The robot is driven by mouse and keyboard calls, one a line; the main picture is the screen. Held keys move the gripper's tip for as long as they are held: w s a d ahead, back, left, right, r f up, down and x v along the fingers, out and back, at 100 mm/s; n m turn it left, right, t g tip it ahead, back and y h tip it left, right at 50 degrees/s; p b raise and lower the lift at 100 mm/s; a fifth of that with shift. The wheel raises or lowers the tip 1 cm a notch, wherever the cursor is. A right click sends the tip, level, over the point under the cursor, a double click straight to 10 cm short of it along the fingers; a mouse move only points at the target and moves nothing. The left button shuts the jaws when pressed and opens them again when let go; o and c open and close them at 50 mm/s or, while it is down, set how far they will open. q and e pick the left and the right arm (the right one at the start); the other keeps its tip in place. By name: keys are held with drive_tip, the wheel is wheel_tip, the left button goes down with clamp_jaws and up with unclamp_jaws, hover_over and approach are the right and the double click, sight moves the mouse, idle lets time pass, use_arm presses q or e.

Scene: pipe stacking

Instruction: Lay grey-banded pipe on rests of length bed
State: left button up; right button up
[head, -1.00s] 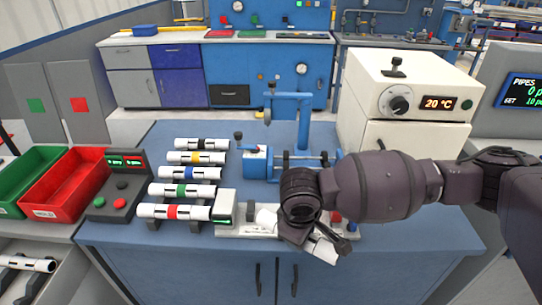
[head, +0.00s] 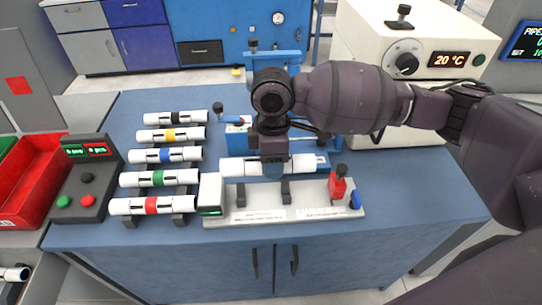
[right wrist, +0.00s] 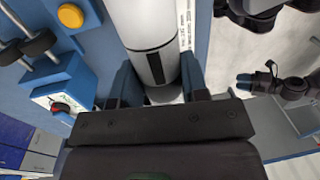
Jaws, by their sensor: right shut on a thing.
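My right gripper (head: 273,160) is shut around the middle of a white pipe (head: 238,167). The pipe lies level, left to right, its ends showing on both sides of the jaws. Its band is largely hidden by them. In the right wrist view the pipe (right wrist: 143,25) runs away from between the two fingers (right wrist: 158,88), with a dark mark on its side. The pale length bed (head: 262,215) has two dark rests (head: 240,195). The pipe appears just behind and above these rests, apart from them. My left gripper does not show in the head view.
Several pipes with coloured bands (head: 168,155) lie on a rack at the left. A pale block (head: 211,194) stands at the bed's left end, a red clamp (head: 339,183) at its right. A blue fixture is behind, a white oven (head: 400,60) back right. Bench right of the bed is clear.

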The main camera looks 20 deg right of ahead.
sight(272, 198)
wheel_tip(272, 198, down, 2)
drive_tip(key=shift+f+b, duration=0.1)
drive_tip(key=shift+b, duration=0.45)
drive_tip(key=shift+f+b, duration=0.8)
drive_tip(key=shift+f, duration=0.15)
drive_tip(key=shift+w+f, duration=0.1)
drive_tip(key=shift+f, duration=0.6)
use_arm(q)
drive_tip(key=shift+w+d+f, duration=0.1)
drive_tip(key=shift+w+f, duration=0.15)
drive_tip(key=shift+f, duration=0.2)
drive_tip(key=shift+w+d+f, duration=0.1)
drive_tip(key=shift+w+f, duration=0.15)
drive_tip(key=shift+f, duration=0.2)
use_arm(e)
drive_tip(key=shift+f, duration=1.1)
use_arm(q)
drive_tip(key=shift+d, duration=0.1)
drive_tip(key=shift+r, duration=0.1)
use_arm(e)
drive_tip(key=shift+f, duration=0.5)
drive_tip(key=o, duration=1)
drive_tip(key=shift+o, duration=0.2)
